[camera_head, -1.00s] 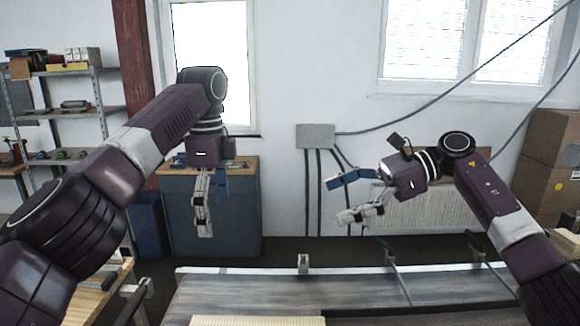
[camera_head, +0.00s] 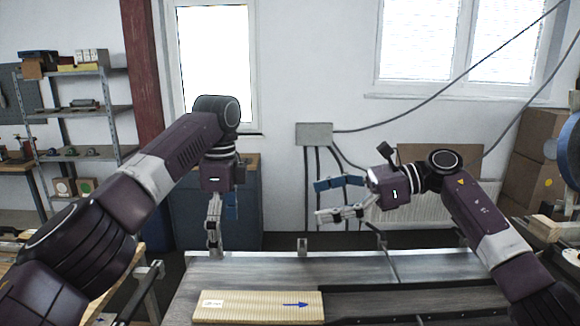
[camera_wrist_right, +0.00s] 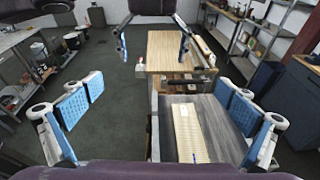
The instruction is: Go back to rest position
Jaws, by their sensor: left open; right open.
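My left gripper (camera_head: 222,222) hangs fingers down at the left, above the far edge of the conveyor in the head view, with nothing seen between its fingers. My right gripper (camera_head: 340,199) points left at the right of centre, above the conveyor's far side; its two fingers are spread and empty. In the right wrist view its blue-padded fingers (camera_wrist_right: 160,120) are wide apart. A light wooden board (camera_head: 258,307) with a blue arrow and a white label lies on the grey conveyor (camera_head: 300,272). The board also shows in the right wrist view (camera_wrist_right: 189,135).
A shelf rack (camera_head: 100,108) stands at the back left and a blue cabinet (camera_head: 183,215) behind my left gripper. Cardboard boxes (camera_head: 535,160) are stacked at the right. A wooden bench (camera_wrist_right: 170,50) shows beyond the conveyor in the right wrist view. The air between my grippers is clear.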

